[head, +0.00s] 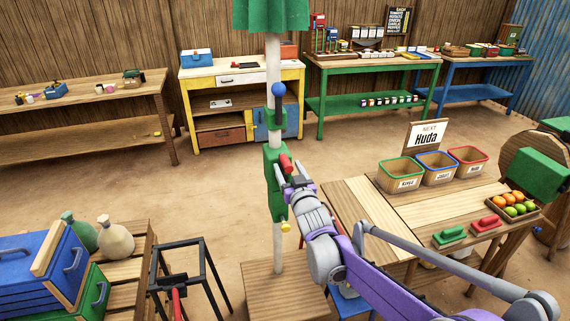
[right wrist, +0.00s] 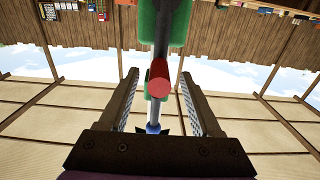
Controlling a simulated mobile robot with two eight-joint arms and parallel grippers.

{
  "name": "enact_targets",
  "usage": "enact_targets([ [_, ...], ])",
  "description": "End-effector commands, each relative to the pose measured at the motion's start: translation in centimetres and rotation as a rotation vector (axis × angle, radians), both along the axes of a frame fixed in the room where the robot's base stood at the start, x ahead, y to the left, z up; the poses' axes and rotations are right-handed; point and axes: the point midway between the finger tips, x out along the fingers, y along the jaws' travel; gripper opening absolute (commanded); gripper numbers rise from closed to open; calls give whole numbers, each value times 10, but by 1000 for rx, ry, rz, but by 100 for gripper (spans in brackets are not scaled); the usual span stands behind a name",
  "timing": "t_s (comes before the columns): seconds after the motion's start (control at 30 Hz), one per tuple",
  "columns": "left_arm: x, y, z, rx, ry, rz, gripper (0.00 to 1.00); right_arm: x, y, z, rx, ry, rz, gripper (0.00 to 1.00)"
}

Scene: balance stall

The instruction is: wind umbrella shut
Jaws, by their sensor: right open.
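The umbrella stands upright on a white pole (head: 277,245), with its green canopy (head: 271,14) at the top of the head view, hanging narrow and cut off by the frame edge. A green crank box (head: 275,205) is on the pole, with a red handle (head: 287,163) sticking out. A blue ball (head: 278,89) sits higher up by a green collar (head: 270,118). My right gripper (head: 297,182) is at the handle. In the right wrist view its open jaws stand on either side of the red handle (right wrist: 159,77), with gaps visible. My left gripper is not in view.
A wooden block (head: 285,295) is at the pole's foot. To the right, a table (head: 375,212) carries bins, fruit and green and red pieces. A black frame (head: 190,250) and blue toolbox (head: 40,270) stand at left. The floor behind the pole is clear.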

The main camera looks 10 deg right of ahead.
Motion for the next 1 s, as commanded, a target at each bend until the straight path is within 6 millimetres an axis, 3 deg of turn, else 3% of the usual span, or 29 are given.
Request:
enact_targets([
  [0.7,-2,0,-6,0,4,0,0,-72,-3,0,0,0,0,65],
  [1.0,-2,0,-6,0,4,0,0,-88,-3,0,0,0,0,65],
])
